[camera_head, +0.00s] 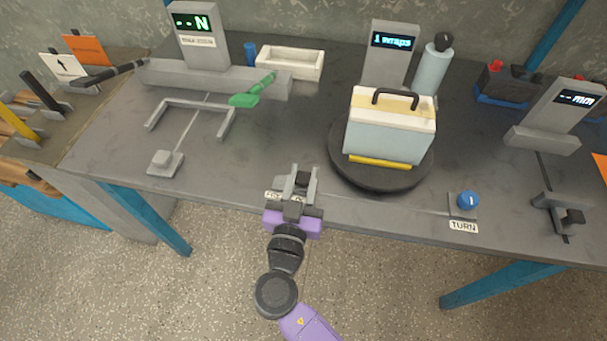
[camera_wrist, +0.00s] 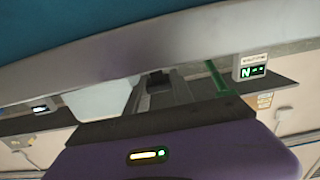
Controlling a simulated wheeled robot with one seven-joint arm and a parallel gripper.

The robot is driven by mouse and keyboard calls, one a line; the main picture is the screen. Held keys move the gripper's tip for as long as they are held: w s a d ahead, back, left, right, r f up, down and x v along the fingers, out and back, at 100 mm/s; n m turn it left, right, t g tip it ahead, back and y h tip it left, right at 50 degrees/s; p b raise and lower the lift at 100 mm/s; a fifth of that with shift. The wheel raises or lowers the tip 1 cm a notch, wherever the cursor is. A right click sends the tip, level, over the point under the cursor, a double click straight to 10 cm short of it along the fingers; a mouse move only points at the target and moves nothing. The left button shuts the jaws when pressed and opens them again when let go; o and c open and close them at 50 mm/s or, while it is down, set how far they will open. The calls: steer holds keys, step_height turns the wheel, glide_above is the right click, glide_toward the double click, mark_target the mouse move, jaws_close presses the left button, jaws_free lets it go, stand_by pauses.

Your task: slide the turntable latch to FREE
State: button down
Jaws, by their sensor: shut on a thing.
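The turntable (camera_head: 352,176) is a dark round disc on the right half of the bench, with a white and cream battery (camera_head: 385,135) with a black handle on it. My gripper (camera_head: 298,180) is at the bench's front edge, left of the turntable. It is shut on a small piece there, which I take to be the latch; the fingers hide most of it. A small pale label (camera_head: 272,195) beside the gripper is partly covered, so I cannot read the latch's position. In the wrist view, my gripper's fingers (camera_wrist: 155,92) appear close in, with a dark block between them.
A blue knob (camera_head: 467,200) stands by a TURN label (camera_head: 463,226) at the front right. A display post (camera_head: 390,58) behind the battery reads "1 wraps". A grey bracket with a small pedestal (camera_head: 165,162) lies to the left. The bench between bracket and gripper is clear.

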mark_target(282, 183)
stand_by(0.9)
steer(key=a+b, duration=0.1)
steer(key=a, duration=0.1)
steer(key=w+a+b, duration=0.1)
steer(key=b, duration=0.1)
steer(key=shift+a+f, duration=0.2)
steer(key=shift+a, duration=0.15)
steer(key=shift+w+a+r+b, duration=0.15)
steer(key=shift+a+b, duration=0.15)
steer(key=shift+a, duration=0.2)
steer(key=c, duration=1.1)
jaws_free()
